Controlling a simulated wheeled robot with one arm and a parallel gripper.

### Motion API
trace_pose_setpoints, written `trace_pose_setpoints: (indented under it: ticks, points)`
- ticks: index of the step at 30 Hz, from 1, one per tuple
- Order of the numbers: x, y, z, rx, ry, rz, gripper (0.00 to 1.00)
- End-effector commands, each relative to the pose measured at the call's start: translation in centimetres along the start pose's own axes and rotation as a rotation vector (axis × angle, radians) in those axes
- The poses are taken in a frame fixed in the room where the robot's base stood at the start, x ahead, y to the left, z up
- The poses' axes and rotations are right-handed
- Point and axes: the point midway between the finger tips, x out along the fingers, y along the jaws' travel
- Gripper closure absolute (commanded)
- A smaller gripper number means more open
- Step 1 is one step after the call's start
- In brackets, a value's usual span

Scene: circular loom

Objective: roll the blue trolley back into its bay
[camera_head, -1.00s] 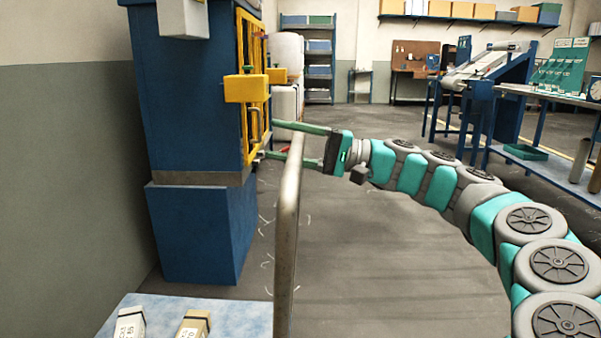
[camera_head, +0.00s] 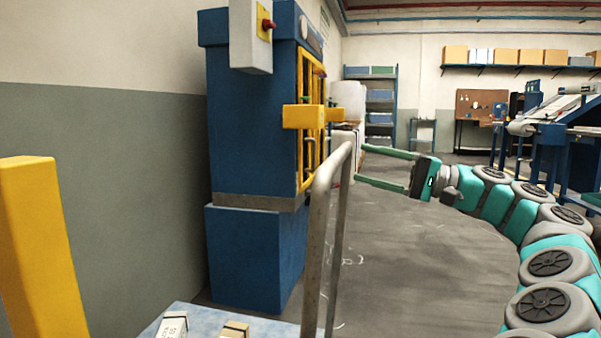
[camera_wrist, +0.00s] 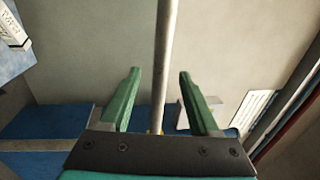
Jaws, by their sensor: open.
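The blue trolley shows as a light blue deck (camera_head: 262,325) at the bottom edge of the head view, with its metal push handle (camera_head: 318,225) rising at its right end. Two small labelled boxes, one white (camera_head: 172,327) and one tan-topped (camera_head: 235,331), sit on the deck. Most of the trolley is cut off below. My gripper (camera_head: 361,163) is open and empty, its green fingertips just right of the handle in that view. In the wrist view the handle's post (camera_wrist: 166,45) runs upright between my spread fingers (camera_wrist: 160,74), touching neither. How far it lies beyond the tips I cannot tell.
A blue cabinet (camera_head: 250,255) with a yellow guard frame stands against the wall behind the trolley. A yellow post (camera_head: 38,250) stands at the near left. Grey floor (camera_head: 420,270) is open to the right. A blue conveyor machine (camera_head: 560,150) stands at the far right.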

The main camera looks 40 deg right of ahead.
Motion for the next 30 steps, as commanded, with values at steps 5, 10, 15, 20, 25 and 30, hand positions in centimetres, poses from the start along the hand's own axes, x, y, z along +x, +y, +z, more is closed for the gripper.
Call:
trace_pose_setpoints:
  ticks: [5, 10, 15, 20, 25, 30]
  points:
    - [-0.4, -0.1, 0.1, -0.006, 0.007, 0.004, 0.38]
    - [1.3, -0.1, 0.1, -0.004, 0.003, 0.003, 0.38]
    - [4.0, 0.0, 0.1, -0.004, 0.004, 0.004, 0.38]
    - [6.2, 0.0, 0.1, -0.005, 0.005, 0.005, 0.38]
    - [7.1, -0.1, 0.0, -0.005, 0.007, 0.002, 0.38]
    - [7.1, -0.1, 0.0, -0.005, 0.007, 0.002, 0.38]
